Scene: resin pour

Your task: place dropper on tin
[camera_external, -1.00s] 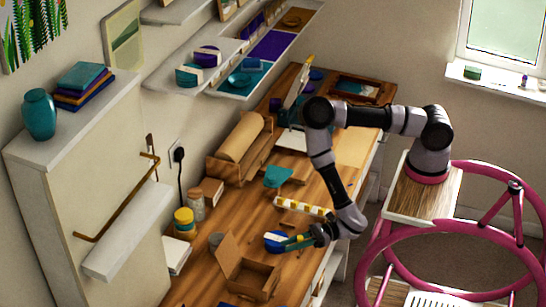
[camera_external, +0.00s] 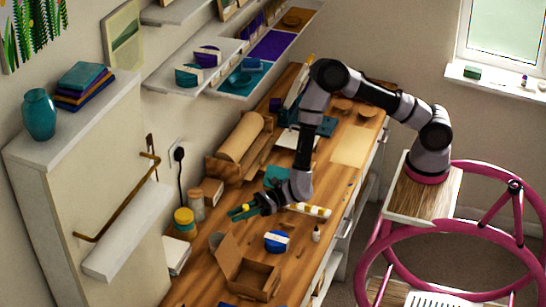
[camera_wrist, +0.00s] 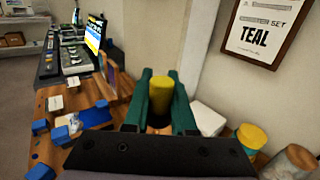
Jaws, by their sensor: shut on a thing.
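My gripper (camera_external: 240,210) is shut on a yellow cylinder (camera_wrist: 161,95), which stands between the green fingers in the wrist view. Only its upper part shows there, and I cannot tell for sure that it is the dropper. In the external view the gripper holds it above the bench, to the left of and behind the blue round tin (camera_external: 277,242). The tin has a pale label band and sits on the bench just right of the open cardboard box. A small white bottle with a narrow dark top (camera_external: 317,233) stands right of the tin.
The open cardboard box (camera_external: 232,258) is at the front. A yellow-and-white striped bar (camera_external: 309,210) lies behind the tin. Jars with yellow and tan tops (camera_external: 184,219) stand by the wall, near a paper roll (camera_external: 244,138).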

